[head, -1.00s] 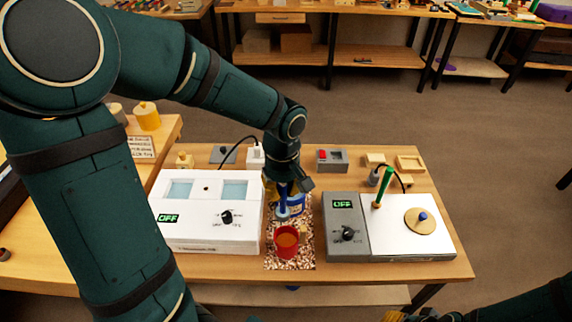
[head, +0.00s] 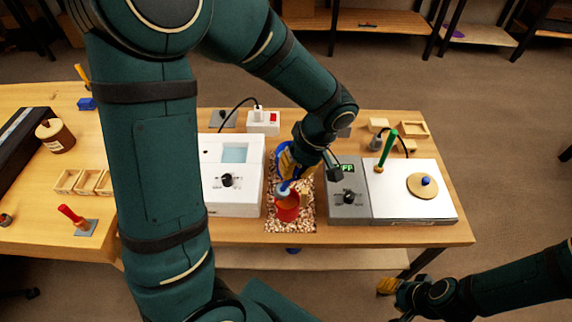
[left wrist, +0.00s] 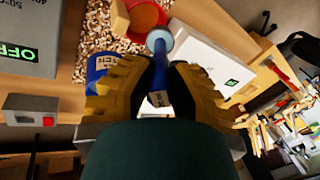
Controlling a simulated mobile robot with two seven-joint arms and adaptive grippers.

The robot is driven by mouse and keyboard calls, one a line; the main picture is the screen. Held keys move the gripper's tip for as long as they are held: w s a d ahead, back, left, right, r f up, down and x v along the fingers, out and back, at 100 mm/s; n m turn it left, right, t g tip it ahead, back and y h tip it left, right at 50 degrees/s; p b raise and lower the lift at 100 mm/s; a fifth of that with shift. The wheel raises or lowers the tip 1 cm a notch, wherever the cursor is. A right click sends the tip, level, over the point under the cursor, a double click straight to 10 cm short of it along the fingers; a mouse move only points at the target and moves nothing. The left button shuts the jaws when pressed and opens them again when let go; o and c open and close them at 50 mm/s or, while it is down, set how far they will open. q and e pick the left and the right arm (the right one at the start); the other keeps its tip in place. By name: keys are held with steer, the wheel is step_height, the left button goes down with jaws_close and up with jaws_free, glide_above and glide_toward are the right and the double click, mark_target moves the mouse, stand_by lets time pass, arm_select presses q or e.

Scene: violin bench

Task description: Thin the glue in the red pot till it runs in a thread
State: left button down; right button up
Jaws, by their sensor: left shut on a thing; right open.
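The red pot (head: 288,211) stands on the chip-filled strip of the bench, with orange-brown glue (left wrist: 143,17) inside. My left gripper (head: 293,172) is shut on a blue-handled tool (left wrist: 158,66). The tool's pale blue round end (head: 284,189) is at the pot's far rim in the head view; I cannot tell whether it touches. A blue labelled container (left wrist: 97,69) stands close by and is partly hidden by my left gripper. My right gripper (head: 389,287) is open and empty, low at the right, off the bench's front edge.
A white heater box (head: 233,200) stands left of the pot. A grey control box (head: 347,205) with a lit display and a white plate (head: 400,202) holding a lidded disc and green-handled tool stand to the right. A side table (head: 30,215) lies left.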

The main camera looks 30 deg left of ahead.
arm_select(q)
steer(key=shift+w+d+f+g+y, duration=0.15)
steer(key=shift+d+g+y, duration=0.15)
steer(key=shift+y, duration=0.1)
steer(key=shift+w+d+f+g+y, duration=0.25)
steer(key=shift+d+f+g+y, duration=0.2)
steer(key=shift+y, duration=0.3)
steer(key=shift+w+d+f+g+y, duration=0.35)
steer(key=shift+g+y, duration=0.2)
steer(key=shift+y, duration=0.25)
steer(key=shift+w+d+f+g+y, duration=0.25)
steer(key=shift+d+g+y, duration=0.2)
steer(key=shift+y, duration=0.3)
